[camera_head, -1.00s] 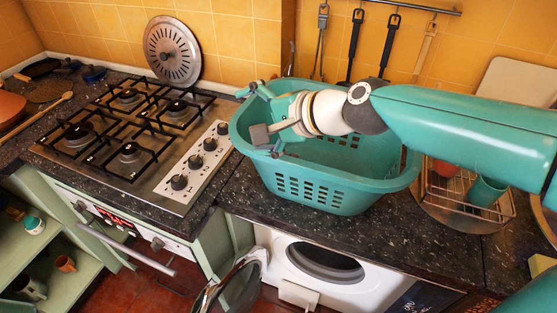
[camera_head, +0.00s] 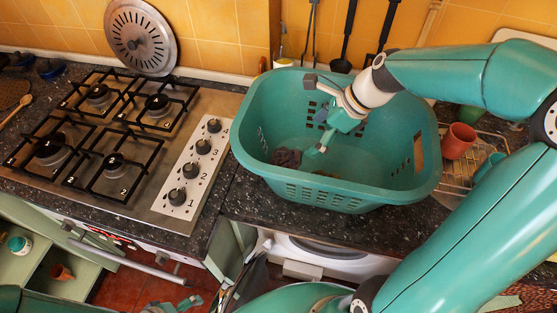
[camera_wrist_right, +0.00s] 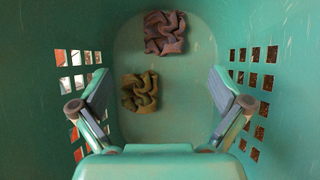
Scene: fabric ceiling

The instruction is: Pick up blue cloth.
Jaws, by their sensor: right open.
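In the right wrist view, two crumpled cloths lie apart on the basket floor: a mauve-brown cloth (camera_wrist_right: 165,32) and an olive-brown cloth (camera_wrist_right: 140,92). Neither looks clearly blue. In the head view, a dark crumpled cloth (camera_head: 287,158) shows inside the teal basket (camera_head: 352,192); the other is mostly hidden. My right gripper (camera_head: 318,134) is inside the basket, pointing down, open and empty. In the right wrist view its fingers (camera_wrist_right: 160,88) stand wide apart, either side of and above the olive-brown cloth. My left gripper (camera_head: 178,304) is partly cut off at the bottom edge.
The basket's perforated walls surround my right gripper. A gas stove (camera_head: 120,145) is on the left. A dish rack (camera_head: 455,172) with a terracotta cup (camera_head: 459,140) stands on the right. Utensils hang on the wall behind. A washing machine (camera_head: 330,248) is under the counter.

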